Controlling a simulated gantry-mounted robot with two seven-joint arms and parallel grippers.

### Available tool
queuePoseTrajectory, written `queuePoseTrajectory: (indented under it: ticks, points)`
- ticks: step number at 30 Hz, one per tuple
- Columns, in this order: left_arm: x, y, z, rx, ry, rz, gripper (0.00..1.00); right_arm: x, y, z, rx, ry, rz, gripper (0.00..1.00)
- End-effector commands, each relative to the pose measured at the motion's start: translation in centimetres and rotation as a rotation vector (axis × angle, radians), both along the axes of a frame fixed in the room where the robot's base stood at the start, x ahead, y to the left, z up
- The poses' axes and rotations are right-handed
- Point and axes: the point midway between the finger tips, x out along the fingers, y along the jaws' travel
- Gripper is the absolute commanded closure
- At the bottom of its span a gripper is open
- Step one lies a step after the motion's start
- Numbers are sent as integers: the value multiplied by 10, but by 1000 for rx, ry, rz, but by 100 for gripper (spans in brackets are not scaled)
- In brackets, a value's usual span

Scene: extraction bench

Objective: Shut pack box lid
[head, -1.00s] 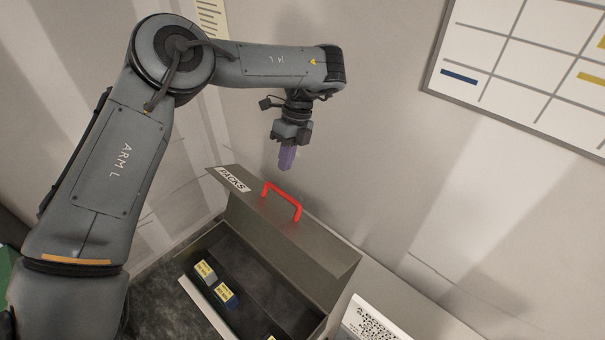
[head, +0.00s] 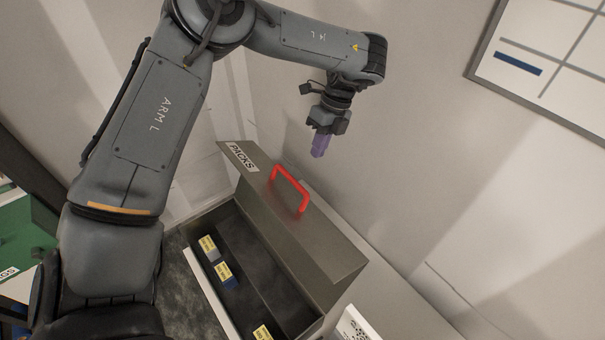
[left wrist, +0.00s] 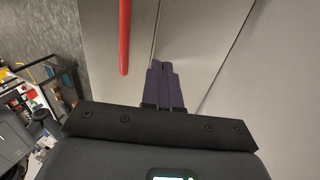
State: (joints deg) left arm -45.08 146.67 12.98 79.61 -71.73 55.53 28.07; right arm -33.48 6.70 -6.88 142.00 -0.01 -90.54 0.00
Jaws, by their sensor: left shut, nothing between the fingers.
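The pack box (head: 217,304) stands below my left arm with its inside showing. Its grey lid (head: 312,243) is raised, with a "PACKS" label and a red handle (head: 291,189). Several small packs with yellow labels, one of them here (head: 222,272), lie in the box. My left gripper (head: 318,153), with purple fingers, is shut and empty. It hangs above and behind the lid, on the wall side, apart from the handle in the head view. In the left wrist view the shut fingers (left wrist: 163,70) point along the lid's outer side, right of the red handle (left wrist: 125,35). My right gripper is not in view.
A wall stands close behind the gripper, with a framed board (head: 550,60) at upper right. A white panel with a printed code (head: 357,325) stands right of the box. A green surface (head: 25,240) lies at far left.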

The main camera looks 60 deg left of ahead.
Motion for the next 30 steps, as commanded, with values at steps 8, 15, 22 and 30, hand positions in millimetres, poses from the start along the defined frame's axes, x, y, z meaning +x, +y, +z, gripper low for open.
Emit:
queuePoseTrajectory:
  ticks: [8, 15, 22, 30]
  points:
    - [-20, -3, -38, -4, 0, 1, 100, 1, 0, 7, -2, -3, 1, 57]
    - [-45, -7, -41, -2, 1, 1, 100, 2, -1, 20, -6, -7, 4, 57]
    - [-53, -8, -44, -1, -1, 0, 100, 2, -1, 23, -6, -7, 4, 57]
    - [-54, -9, -45, -1, -1, 0, 100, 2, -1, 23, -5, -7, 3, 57]
